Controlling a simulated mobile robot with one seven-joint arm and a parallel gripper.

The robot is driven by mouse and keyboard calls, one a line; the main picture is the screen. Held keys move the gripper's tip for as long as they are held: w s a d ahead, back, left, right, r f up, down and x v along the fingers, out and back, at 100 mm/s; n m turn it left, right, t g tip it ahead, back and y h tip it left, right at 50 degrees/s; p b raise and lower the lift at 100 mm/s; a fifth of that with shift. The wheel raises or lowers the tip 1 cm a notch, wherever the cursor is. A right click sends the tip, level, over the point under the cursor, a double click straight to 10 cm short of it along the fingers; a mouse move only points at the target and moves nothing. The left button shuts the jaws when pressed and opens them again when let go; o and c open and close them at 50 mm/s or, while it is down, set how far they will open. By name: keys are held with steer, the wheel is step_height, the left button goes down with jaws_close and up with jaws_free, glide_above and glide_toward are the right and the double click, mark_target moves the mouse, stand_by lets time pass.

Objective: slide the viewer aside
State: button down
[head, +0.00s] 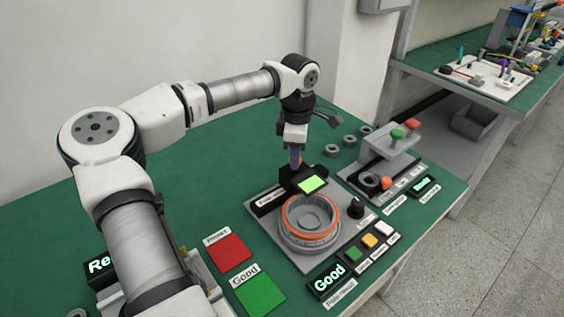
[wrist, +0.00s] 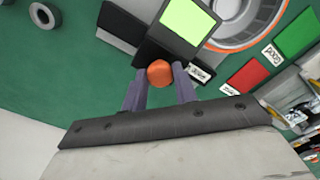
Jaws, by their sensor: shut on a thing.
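The viewer (head: 289,181) is a black block with a lit green screen, at the back edge of the grey station plate beside the round grey part with an orange ring (head: 312,236). In the wrist view the viewer (wrist: 187,23) has an orange knob (wrist: 159,72) on its near side. My gripper (head: 296,160) reaches down onto the viewer from behind. In the wrist view its two fingers (wrist: 160,82) stand either side of the knob and are shut on it.
A red pad (head: 229,252) and a green pad (head: 259,294) lie left of the station. A "Good" display (head: 328,281) and buttons (head: 369,241) are in front. A second fixture (head: 388,155) and grey rings (head: 349,141) stand to the right. Green table is bare behind.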

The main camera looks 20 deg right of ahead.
steer(key=w+d, duration=0.2)
steer(key=d, duration=0.4)
steer(key=shift+w+r, duration=0.15)
steer(key=shift+w, duration=0.15)
steer(key=c, duration=1.1)
jaws_free()
steer(key=shift+d, duration=0.1)
step_height(320, 180, up, 14)
steer(key=b, duration=0.1)
steer(key=shift+s+f, duration=0.1)
steer(key=shift+f, duration=0.15)
